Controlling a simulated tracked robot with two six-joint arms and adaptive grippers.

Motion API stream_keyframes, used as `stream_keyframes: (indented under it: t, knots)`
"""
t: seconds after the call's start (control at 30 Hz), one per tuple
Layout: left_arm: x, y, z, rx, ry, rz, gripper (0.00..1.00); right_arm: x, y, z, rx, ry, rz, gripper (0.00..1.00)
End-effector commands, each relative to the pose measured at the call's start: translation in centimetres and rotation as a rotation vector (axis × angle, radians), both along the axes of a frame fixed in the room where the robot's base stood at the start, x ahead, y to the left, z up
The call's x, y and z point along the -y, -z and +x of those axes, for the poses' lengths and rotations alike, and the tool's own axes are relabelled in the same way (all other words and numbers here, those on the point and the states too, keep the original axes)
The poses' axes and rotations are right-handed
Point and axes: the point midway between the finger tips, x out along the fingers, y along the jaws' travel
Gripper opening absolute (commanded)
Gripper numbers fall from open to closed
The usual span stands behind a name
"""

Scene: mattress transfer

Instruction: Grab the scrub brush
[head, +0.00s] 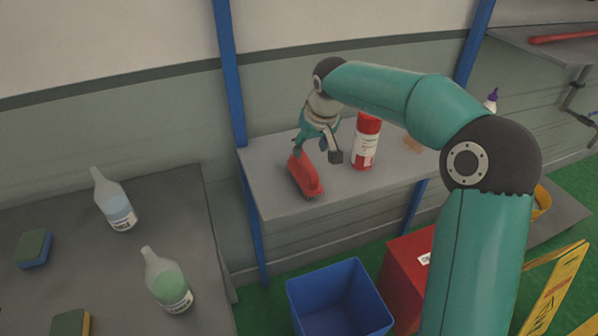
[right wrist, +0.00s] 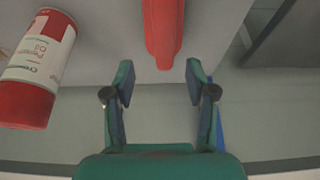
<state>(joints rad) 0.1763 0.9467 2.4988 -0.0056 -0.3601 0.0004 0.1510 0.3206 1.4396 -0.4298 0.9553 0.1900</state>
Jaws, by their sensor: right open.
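The scrub brush (head: 308,178) looks like a red, elongated block lying on the grey shelf (head: 275,200); its bristles are not visible. In the right wrist view the red brush (right wrist: 163,30) is at top centre, just beyond the gap between the fingers. My right gripper (head: 316,154) is over the shelf at the brush's far end. In the right wrist view my right gripper (right wrist: 160,82) is open, with nothing between its fingers. Whether a finger touches the brush is unclear. My left gripper is out of view.
A red-and-white canister (head: 365,142) stands close right of the gripper; it also shows in the right wrist view (right wrist: 38,62). Blue posts (head: 232,80) flank the shelf. Below are a blue bin (head: 338,300) and a red box (head: 408,265). Bottles (head: 115,203) and sponges occupy the left table.

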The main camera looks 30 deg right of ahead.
Motion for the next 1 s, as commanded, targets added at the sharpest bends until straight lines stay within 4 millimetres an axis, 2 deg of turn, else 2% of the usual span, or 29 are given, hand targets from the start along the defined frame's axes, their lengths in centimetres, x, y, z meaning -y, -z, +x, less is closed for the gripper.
stream_keyframes:
  t: [0.1, 0.37, 0.63, 0.93, 1.0]
  knots:
    - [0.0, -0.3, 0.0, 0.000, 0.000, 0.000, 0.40, 0.3, 1.4, 0.5, -0.002, 0.003, -0.001, 0.56]
    - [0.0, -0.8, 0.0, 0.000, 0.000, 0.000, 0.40, 0.2, 2.8, 1.2, -0.002, 0.001, 0.000, 0.56]
    - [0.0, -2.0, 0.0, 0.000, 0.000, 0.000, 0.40, 0.1, 6.1, 2.6, -0.003, 0.004, -0.002, 0.56]
    - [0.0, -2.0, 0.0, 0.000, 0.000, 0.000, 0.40, 0.1, 6.8, 2.9, 0.002, 0.004, -0.003, 0.56]
    - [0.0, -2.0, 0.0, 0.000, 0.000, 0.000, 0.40, 0.1, 6.7, 2.9, 0.002, 0.004, -0.003, 0.46]
